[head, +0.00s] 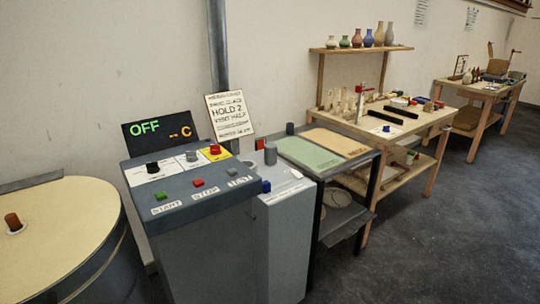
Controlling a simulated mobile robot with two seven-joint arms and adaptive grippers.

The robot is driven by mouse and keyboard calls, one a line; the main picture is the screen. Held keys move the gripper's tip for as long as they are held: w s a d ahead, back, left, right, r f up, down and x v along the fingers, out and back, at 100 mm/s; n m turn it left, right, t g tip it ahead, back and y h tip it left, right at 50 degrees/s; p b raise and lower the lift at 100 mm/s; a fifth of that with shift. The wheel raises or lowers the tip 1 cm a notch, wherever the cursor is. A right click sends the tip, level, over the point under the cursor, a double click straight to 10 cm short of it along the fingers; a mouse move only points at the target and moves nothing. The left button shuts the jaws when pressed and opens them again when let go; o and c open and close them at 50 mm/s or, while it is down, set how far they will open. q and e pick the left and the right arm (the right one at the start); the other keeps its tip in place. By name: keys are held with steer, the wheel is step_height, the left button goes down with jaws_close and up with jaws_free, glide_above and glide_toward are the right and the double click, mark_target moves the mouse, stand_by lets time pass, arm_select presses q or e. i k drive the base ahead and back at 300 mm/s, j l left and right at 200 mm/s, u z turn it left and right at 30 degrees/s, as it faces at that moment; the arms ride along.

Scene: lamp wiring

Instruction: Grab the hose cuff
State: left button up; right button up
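I cannot pick out a hose cuff with certainty in the head view. A grey upright cylinder (270,154) stands on the light grey cabinet (285,220), right of the control console. A small blue part (266,186) sits at the front left of that cabinet's top. A small white piece (296,173) lies near its right edge. I cannot tell whether any of these is the cuff. Neither of my grippers is in view.
The control console (200,225) has knobs, buttons and a display reading OFF. A round drum (70,235) with a pale lid stands left. A dark-framed table (315,172) with green and tan panels and cluttered workbenches (433,118) stand right. The floor (460,230) at right is clear.

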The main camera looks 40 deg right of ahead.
mark_target(270, 148)
steer(key=i+l, duration=0.1)
steer(key=l, duration=0.35)
steer(key=i+l, duration=0.1)
steer(key=l, duration=0.35)
steer(key=i+l, duration=0.15)
steer(key=l, duration=0.35)
steer(key=i+l, duration=0.1)
steer(key=l, duration=0.35)
